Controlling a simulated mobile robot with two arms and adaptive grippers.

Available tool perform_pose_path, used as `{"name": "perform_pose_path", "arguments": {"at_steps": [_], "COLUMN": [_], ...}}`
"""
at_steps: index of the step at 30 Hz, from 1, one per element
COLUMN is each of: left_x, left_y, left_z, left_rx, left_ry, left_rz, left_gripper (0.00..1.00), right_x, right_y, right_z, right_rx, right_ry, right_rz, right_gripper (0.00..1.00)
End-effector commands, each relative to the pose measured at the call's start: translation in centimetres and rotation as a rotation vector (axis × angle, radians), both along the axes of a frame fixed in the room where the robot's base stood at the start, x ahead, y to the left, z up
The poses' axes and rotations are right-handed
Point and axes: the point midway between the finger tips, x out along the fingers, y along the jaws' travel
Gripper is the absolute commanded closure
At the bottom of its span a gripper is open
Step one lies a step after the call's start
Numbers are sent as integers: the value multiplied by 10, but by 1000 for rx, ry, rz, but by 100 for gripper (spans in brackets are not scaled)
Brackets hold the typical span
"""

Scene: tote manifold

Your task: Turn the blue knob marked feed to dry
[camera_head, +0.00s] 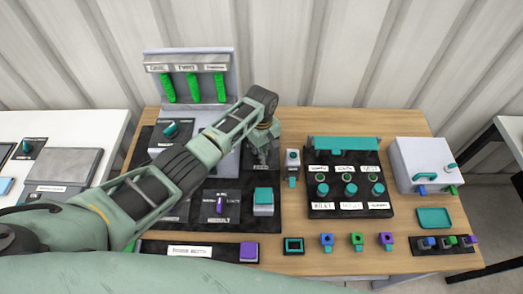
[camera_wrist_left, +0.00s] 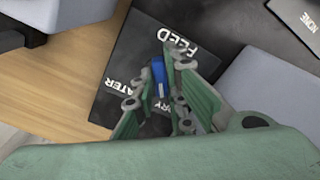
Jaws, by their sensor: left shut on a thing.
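The blue knob (camera_wrist_left: 158,76) shows in the left wrist view on a black plate (camera_wrist_left: 130,52) lettered FEED. The word WATER and letters ending in RY are on the same plate, partly covered by my fingers. A pale mark at the knob's lower end points roughly toward the RY lettering. My left gripper (camera_wrist_left: 160,88) is shut on the knob, with fingers on both sides. In the head view my left gripper (camera_head: 263,152) reaches down at the right side of the grey dispenser, and the knob is hidden there. My right gripper is not in view.
A grey dispenser (camera_head: 190,60) with green tubes stands behind my arm. A small grey switch unit (camera_head: 293,160) is close to the gripper's right. A black panel (camera_head: 350,205) with teal knobs and a white box (camera_head: 425,160) are farther right. Several small coloured parts line the front.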

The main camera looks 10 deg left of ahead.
Motion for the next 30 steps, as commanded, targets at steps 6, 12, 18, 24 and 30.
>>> {"name": "perform_pose_path", "arguments": {"at_steps": [6, 12, 18, 24, 30], "left_x": [1, 1, 0, 2, 2], "left_y": [1, 0, 0, 0, -1], "left_z": [1, 0, 0, 13, 52], "left_rx": [-1, 0, -1, -2, -3], "left_ry": [-2, -1, -1, -4, -5], "left_rz": [4, 2, 1, 1, 0], "left_gripper": [81, 70, 70, 70, 70], "right_x": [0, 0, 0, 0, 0], "right_y": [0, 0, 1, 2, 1], "right_z": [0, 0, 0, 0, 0], "right_rx": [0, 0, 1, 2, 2], "right_ry": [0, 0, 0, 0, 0], "right_rz": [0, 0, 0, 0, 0], "right_gripper": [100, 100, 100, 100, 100]}}
